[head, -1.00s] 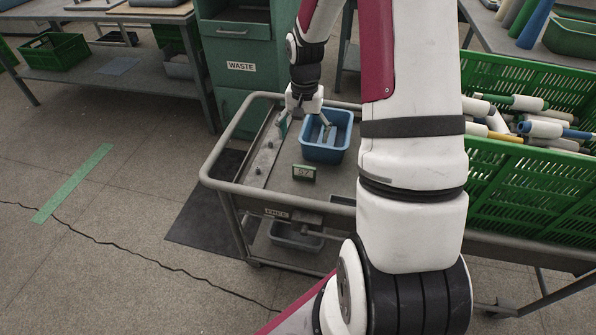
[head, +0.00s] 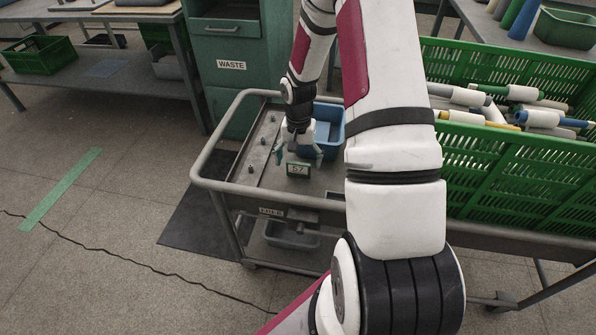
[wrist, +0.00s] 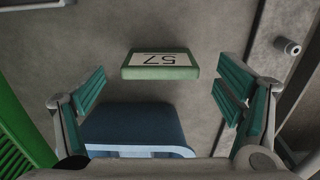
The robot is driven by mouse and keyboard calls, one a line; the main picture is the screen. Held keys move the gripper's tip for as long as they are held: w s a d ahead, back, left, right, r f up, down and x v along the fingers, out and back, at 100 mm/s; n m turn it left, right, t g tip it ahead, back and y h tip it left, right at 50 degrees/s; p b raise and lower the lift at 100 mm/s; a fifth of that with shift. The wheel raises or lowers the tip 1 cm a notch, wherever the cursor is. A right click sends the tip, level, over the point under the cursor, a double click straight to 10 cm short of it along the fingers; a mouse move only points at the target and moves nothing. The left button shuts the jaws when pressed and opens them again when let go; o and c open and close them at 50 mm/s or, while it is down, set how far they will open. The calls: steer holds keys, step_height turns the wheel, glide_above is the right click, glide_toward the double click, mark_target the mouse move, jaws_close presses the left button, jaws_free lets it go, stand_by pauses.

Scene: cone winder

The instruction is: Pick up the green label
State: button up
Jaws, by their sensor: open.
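The green label (head: 298,170) is a small green block with a pale face marked 57. It stands on the grey cart top, in front of the blue bin. In the wrist view the label (wrist: 160,64) lies ahead of and between the fingers, touching neither. My gripper (head: 299,160) is open and empty, just above and behind the label in the head view. Its two teal-padded fingers (wrist: 166,95) are spread wide in the wrist view.
The blue bin (head: 331,117) sits right behind the label; its wall (wrist: 135,122) shows below it in the wrist view. A rail with pegs (head: 250,150) runs along the cart's left. A green crate (head: 515,180) of cones stands right. The cart has a raised tubular rim (head: 215,187).

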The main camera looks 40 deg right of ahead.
mark_target(298, 170)
step_height(298, 170, down, 2)
steer(key=shift+f, duration=0.15)
steer(key=c, duration=1.2)
